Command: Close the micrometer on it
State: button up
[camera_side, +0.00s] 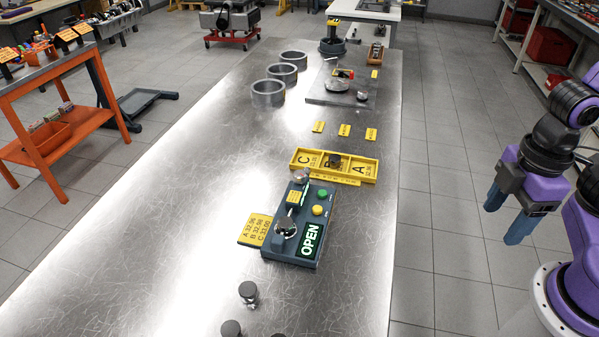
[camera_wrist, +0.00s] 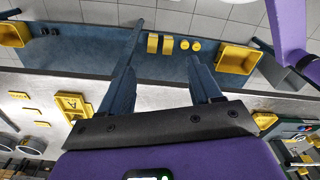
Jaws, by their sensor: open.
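The micrometer (camera_side: 278,254) is a dark blue-grey bench unit near the middle of the table in the side view. Its front display reads OPEN in lit letters. A green button and a yellow button sit on its right side. Round metal parts show at its far end and near its middle; I cannot tell whether a workpiece sits between its measuring faces. My gripper (camera_side: 511,207) is open and empty, fingers pointing down, off the table's right side and well apart from the micrometer. In the wrist view my gripper (camera_wrist: 165,62) shows two spread fingers.
A yellow tray (camera_side: 313,172) marked C, B, A lies beyond the micrometer, with a dark part in B. A yellow size card (camera_side: 254,229) lies left of it. Several metal rings (camera_side: 268,93) stand farther back. Dark-topped pieces (camera_side: 248,291) stand in front.

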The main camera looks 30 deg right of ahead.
jog(key=shift+c, duration=0.6)
notch_tip(320, 180, up, 9)
jog(key=m, duration=2.2)
send_over(300, 173)
notch_tip(300, 173, down, 17)
jog(key=shift+f, duration=0.15)
grip_shut()
